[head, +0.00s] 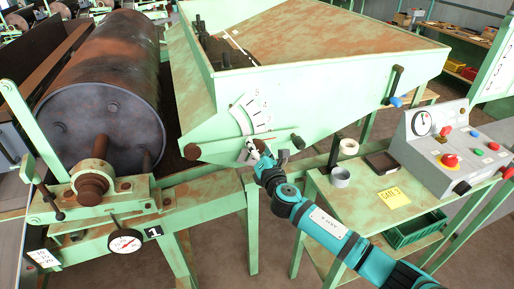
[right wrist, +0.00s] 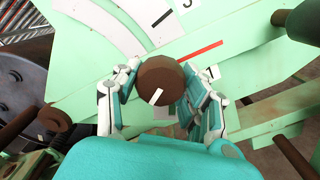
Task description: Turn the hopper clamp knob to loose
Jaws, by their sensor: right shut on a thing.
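The hopper (head: 320,105) is a worn pale green bin with a white scale plate (head: 250,112) on its lower front. My right gripper (head: 256,152) is at the hopper's lower edge, just below the scale. In the right wrist view my right gripper (right wrist: 152,97) is shut on a round brown knob (right wrist: 160,80), with fingers on both sides of it. The knob has a short white mark, slanting up to the right. A red pointer (right wrist: 200,50) shows behind the knob, beside the scale plate (right wrist: 120,30). In the head view the gripper hides most of the knob. My left gripper is not in view.
A rusty drum (head: 105,85) stands at the left, with a round dial (head: 124,243) below it. A grey control box (head: 450,145) sits on the green bench at the right.

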